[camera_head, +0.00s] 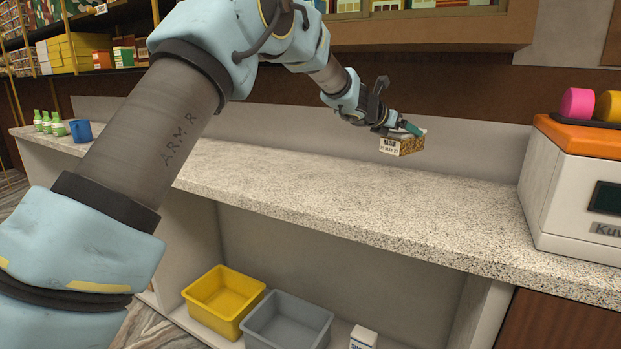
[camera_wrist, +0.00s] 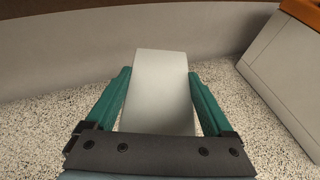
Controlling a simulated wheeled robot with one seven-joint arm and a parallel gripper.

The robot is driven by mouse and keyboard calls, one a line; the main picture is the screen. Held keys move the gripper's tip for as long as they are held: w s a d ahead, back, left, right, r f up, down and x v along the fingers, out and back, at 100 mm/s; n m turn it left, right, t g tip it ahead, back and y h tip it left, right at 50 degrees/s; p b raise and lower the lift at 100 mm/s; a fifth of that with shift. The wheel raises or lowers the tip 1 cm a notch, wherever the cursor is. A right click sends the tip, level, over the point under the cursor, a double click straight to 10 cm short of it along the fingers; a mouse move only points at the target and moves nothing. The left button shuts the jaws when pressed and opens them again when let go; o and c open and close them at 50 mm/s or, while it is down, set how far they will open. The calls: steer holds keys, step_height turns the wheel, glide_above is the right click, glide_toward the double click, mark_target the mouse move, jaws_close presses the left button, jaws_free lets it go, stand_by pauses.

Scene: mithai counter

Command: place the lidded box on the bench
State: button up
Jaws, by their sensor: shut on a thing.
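The lidded box (camera_head: 403,146) is small, with a patterned brown side, a pale top and a label reading "RAISIN". My gripper (camera_head: 405,129) is shut on it, and the box appears held above the bench (camera_head: 330,197), a long speckled stone counter. In the wrist view the pale top of the box (camera_wrist: 162,90) fills the space between the two green fingers of my gripper (camera_wrist: 160,92). The gap between the box's underside and the bench is hard to judge.
Green bottles (camera_head: 50,124) and a blue cup (camera_head: 80,131) stand at the far left. Yellow (camera_head: 222,298) and grey (camera_head: 287,322) bins sit below. The middle of the bench is clear.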

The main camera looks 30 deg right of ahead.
steer(key=shift+s+d+r+p, duration=0.25)
steer(key=shift+s+p, duration=0.05)
steer(key=shift+p, duration=0.05)
steer(key=shift+s+d+r+p, duration=0.1)
steer(key=shift+s+p, duration=0.1)
steer(key=shift+p, duration=0.45)
steer(key=shift+r+p, duration=0.1)
steer(key=shift+p, duration=0.95)
steer(key=shift+a, duration=0.2)
steer(key=shift+w, duration=0.1)
steer(key=shift+a+f, duration=0.1)
steer(key=shift+f, duration=0.25)
step_height(320, 180, down, 10)
steer(key=shift+r+p, duration=0.25)
steer(key=shift+p, duration=0.35)
steer(key=shift+f, duration=0.15)
steer(key=o, duration=1.4)
